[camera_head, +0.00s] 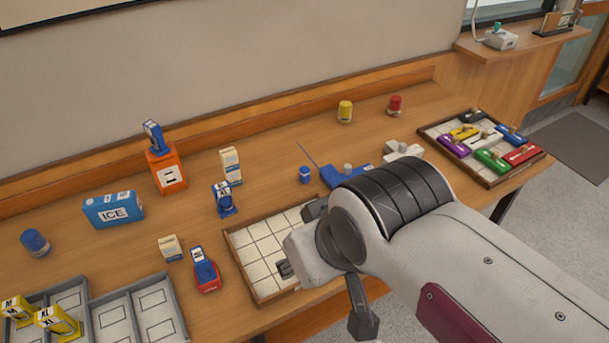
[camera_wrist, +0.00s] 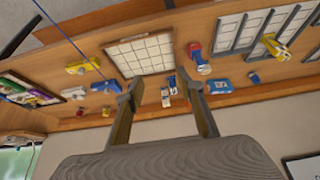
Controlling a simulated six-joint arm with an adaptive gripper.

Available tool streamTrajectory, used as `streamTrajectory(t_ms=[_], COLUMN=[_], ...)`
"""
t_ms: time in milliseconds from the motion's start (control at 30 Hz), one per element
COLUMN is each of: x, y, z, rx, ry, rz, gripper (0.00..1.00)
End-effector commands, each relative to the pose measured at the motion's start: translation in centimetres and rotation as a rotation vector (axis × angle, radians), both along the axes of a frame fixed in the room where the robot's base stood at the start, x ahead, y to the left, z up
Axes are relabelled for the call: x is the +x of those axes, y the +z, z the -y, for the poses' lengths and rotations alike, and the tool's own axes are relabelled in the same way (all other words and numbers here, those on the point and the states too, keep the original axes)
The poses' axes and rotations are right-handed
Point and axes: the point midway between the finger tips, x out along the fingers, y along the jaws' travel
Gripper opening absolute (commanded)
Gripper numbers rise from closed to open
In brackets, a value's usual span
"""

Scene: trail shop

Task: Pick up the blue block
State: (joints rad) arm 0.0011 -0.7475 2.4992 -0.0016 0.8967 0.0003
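Several blue things show, and I cannot tell which is the blue block. A flat blue block (camera_head: 510,136) lies among coloured blocks in the tray at the right in the head view. A long blue piece (camera_head: 333,176) lies at mid-table, partly hidden behind my arm. A small blue cylinder (camera_head: 305,174) stands just left of it. A blue ICE box (camera_head: 113,210) stands at the left. My gripper (camera_wrist: 164,82) is open and empty above the table, its two fingers spread in the wrist view. In the head view it is near the white-grid tray (camera_head: 240,262), largely hidden by my wrist.
An orange box (camera_head: 166,171), a cream carton (camera_head: 231,166), a blue stand (camera_head: 223,200) and a red-and-blue stand (camera_head: 205,270) are left of the arm. Grey divided trays (camera_head: 95,318) are at the front left. Yellow (camera_head: 345,111) and red (camera_head: 395,105) containers stand near the wall.

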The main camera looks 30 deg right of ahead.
Motion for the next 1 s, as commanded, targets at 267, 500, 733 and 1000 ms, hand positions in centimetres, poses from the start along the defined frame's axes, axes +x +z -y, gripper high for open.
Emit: streamTrajectory(t_ms=[267,500,733,1000], x=[2.7,7.6,12.6,18.0], y=[0.3,0.7,0.7,0.1], z=[1.5,4.5,7.7,11.4], rx=[-0.034,-0.097,-0.158,-0.217], ry=[-0.03,-0.069,-0.093,-0.098], rz=[0.027,0.084,0.141,0.206], gripper=[0.38,0.38,0.38,0.38])
